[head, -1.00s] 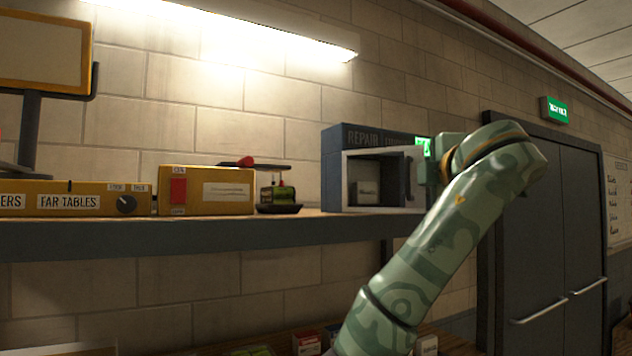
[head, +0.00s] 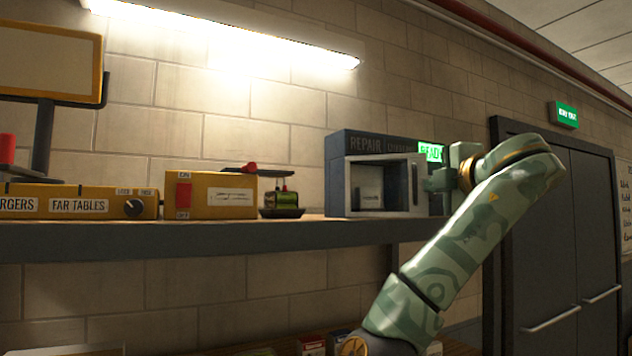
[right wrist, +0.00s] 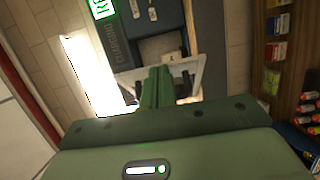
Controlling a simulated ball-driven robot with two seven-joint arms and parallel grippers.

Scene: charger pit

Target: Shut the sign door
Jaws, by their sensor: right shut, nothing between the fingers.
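A small pale item (head: 370,196) shows inside. My right gripper (head: 430,184) is at the box's right front corner. In the right wrist view its green fingers (right wrist: 158,85) are shut and empty, overlapping the pale door frame (right wrist: 197,75); contact cannot be told. My left gripper is out of view.
Dark double doors (head: 560,240) stand at the right. Small packets (right wrist: 272,80) show on a rack in the right wrist view.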

